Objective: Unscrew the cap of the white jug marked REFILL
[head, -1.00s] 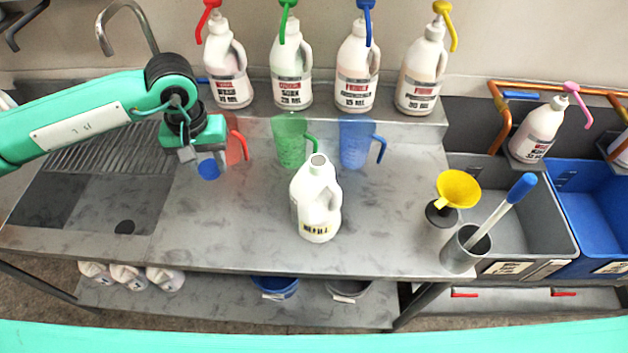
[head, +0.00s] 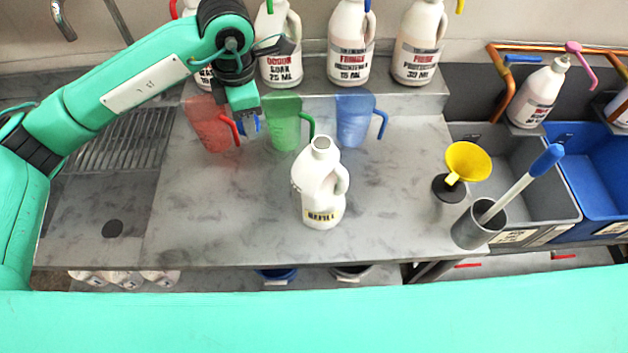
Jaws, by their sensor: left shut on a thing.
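The white jug marked REFILL (head: 318,190) stands upright on the steel counter. Its neck is uncapped, and the grey round mouth shows at the top. My left gripper (head: 246,124) is above the counter behind and to the left of the jug, apart from it. It is shut on a small blue cap (head: 252,123), which is partly hidden by the fingers. My right gripper is not in view.
Red (head: 208,125), green (head: 283,122) and blue (head: 353,118) measuring jugs stand behind, close to my left gripper. A yellow funnel (head: 468,160) and a grey cup (head: 470,230) stand right. The counter left of the jug is clear.

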